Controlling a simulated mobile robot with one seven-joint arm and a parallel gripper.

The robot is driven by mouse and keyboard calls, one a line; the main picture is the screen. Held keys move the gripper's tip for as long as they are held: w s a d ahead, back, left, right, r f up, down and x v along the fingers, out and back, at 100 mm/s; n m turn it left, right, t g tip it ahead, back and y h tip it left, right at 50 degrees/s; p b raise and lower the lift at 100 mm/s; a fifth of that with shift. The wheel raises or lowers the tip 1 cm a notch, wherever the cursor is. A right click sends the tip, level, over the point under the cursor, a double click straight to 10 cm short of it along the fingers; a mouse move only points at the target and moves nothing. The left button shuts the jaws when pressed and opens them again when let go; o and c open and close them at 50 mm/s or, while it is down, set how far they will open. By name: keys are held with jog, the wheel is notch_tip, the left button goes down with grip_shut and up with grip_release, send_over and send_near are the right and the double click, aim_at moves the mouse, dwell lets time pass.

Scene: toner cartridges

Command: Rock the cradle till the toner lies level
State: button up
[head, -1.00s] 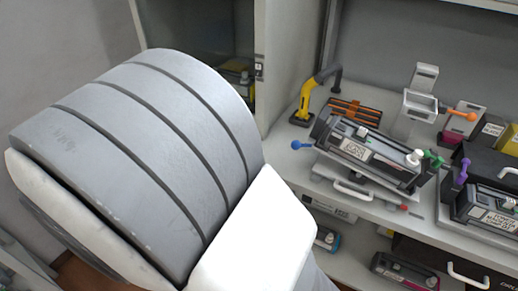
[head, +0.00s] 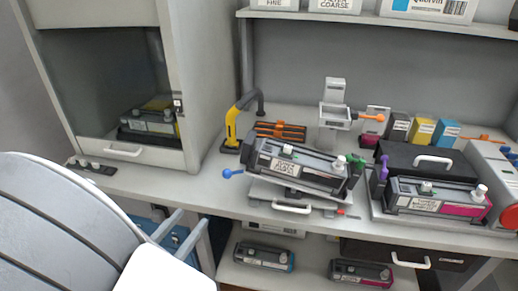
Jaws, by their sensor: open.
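A grey and black toner cartridge (head: 318,171) with a white label lies in a cradle at the middle of the bench. It is tilted, its left end higher than its right. A blue knob (head: 232,173) sticks out at the cradle's left, and a green knob (head: 357,162) stands at its right end. The cradle rests on a grey base (head: 328,206) with a pale handle in front. How the toner lies inside the cartridge is hidden. My gripper is not in view; only part of my arm fills the lower left.
A second cartridge (head: 437,201) with a magenta end and purple lever sits to the right. A yellow clamp arm (head: 234,127) stands behind left. A glass-fronted cabinet (head: 112,85) is at left. More cartridges (head: 264,257) lie on the lower shelf.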

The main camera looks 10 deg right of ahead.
aim_at(227, 172)
jog(key=b+x, duration=0.2)
jog(key=x, duration=1.5)
jog(key=shift+w+d, duration=0.1)
jog(key=shift+w, duration=0.1)
jog(key=shift+c, duration=0.4)
grip_shut()
dwell(0.5)
